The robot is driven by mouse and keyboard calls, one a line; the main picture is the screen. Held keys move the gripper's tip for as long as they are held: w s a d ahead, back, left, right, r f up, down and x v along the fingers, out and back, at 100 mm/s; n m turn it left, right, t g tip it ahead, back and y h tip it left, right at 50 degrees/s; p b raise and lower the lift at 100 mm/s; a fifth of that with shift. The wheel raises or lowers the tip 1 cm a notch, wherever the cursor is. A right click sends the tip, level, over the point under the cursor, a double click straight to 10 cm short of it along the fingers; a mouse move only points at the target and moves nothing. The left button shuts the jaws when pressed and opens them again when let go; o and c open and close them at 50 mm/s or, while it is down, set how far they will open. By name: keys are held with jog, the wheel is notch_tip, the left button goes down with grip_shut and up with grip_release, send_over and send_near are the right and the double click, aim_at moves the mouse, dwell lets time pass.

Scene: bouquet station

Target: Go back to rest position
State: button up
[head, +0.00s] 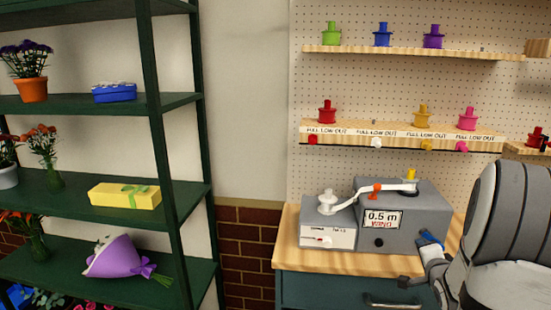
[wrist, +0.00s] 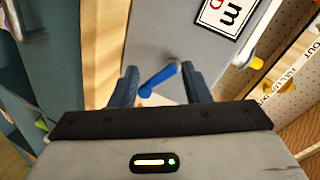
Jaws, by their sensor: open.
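My arm comes in from the right in the head view and reaches the right side of a grey machine box (head: 425,207) on the wooden bench top. The box carries a sign (head: 382,219) reading 0.5 m. A blue lever (head: 430,238) shows at its right side. In the wrist view my gripper (wrist: 158,72) is open. The blue lever (wrist: 160,78) lies between the two spread fingers, with a gap on each side. Whether it touches a finger deeper down I cannot tell. The sign (wrist: 228,14) also shows at the top.
A smaller box (head: 328,237) with a white knob stands left of the machine. Pegboard shelves (head: 410,53) hold coloured spools above the bench (head: 300,258). A green shelf rack (head: 165,150) with flowers and boxes stands at the left. Bare wall lies between rack and pegboard.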

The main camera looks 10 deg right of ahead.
jog(key=s+a+r+n+g+y, duration=0.1)
jog(key=s+a+n+g, duration=0.1)
jog(key=a+n, duration=0.35)
jog(key=s+a+r+n+g, duration=0.2)
jog(key=s+a+g, duration=0.1)
jog(key=a, duration=0.6)
jog(key=s+a+n+g+y, duration=0.3)
jog(key=s+a+n+g, duration=0.3)
jog(key=s+a, duration=1)
jog(key=s+n, duration=0.1)
jog(key=n, duration=0.2)
jog(key=shift+s+r, duration=0.15)
jog(key=shift+s, duration=0.2)
jog(key=shift+a+n, duration=0.1)
jog(key=shift+n, duration=0.15)
